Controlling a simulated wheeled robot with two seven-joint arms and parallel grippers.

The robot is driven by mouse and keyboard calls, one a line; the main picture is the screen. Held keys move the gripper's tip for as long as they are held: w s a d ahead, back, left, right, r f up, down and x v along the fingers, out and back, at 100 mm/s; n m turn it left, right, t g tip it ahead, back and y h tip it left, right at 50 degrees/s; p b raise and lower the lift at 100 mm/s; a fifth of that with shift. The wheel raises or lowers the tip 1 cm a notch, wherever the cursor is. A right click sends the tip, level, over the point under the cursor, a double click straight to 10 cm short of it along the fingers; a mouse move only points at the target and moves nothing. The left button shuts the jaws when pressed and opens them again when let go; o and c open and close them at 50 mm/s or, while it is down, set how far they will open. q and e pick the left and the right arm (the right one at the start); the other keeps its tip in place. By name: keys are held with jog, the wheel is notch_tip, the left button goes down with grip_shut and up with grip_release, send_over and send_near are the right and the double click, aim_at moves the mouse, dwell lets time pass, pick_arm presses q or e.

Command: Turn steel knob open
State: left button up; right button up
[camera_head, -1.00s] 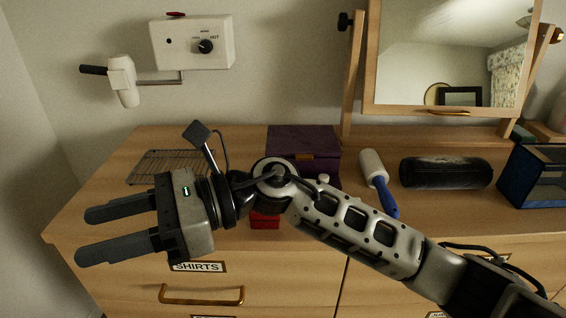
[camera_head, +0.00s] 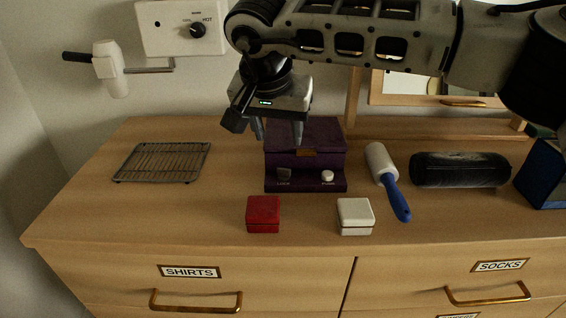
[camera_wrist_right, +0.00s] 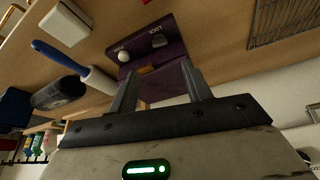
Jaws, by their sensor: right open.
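A purple box (camera_head: 305,160) stands on the dresser top. My left gripper is out of view.
A red box (camera_head: 263,213) and a white box (camera_head: 355,215) sit in front of the purple box. A wire rack (camera_head: 162,162) lies left; a blue-handled lint roller (camera_head: 387,180) and black cylinder (camera_head: 460,170) lie right. A wall heater control (camera_head: 180,28) is behind.

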aim_at(283, 178)
jog(key=x, duration=1.1)
jog(key=shift+p, duration=0.3)
